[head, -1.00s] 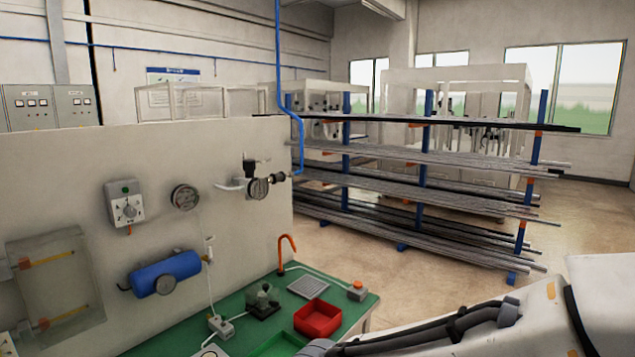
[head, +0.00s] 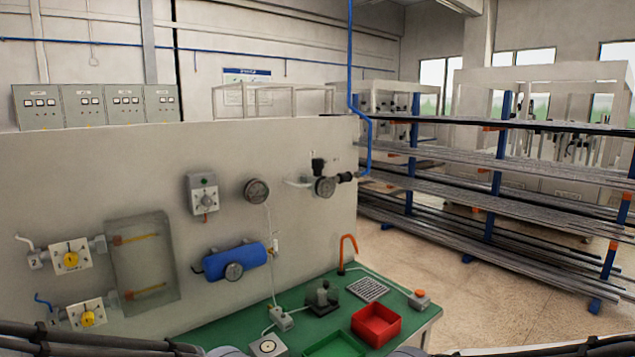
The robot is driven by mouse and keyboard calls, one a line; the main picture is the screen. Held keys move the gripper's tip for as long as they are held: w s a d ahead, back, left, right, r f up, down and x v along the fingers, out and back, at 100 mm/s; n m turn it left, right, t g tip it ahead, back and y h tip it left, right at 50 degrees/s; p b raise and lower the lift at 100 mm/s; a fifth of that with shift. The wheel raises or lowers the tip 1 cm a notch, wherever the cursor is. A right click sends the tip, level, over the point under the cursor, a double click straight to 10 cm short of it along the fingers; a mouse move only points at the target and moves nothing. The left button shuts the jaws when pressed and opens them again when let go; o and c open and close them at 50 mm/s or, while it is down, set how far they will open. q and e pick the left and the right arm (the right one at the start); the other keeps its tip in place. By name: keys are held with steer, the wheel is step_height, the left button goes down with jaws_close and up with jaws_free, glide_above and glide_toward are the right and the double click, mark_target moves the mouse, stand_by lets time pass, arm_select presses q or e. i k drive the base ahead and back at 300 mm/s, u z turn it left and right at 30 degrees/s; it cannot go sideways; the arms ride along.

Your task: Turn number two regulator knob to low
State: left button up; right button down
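On the beige panel at the left are two white square regulator plates, each with a yellow knob. The upper yellow knob (head: 71,259) sits beside a small tag (head: 37,260) that looks like it reads 2. The lower yellow knob (head: 88,319) is on a similar plate below it. The marks around both knobs are too small to read, so I cannot tell their settings. Parts of my arms show along the bottom edge, but neither gripper's fingers are in view.
A clear box (head: 145,268) stands right of the knobs. A blue tank (head: 236,260) and gauge (head: 257,190) are on the panel. A green bench (head: 410,330) holds a red tray (head: 376,324). A rack (head: 490,190) of rods stands at the right, beside open floor.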

mark_target(318, 164)
steer(key=z, duration=1.35)
steer(key=i, duration=2.6)
steer(key=u, duration=3.7)
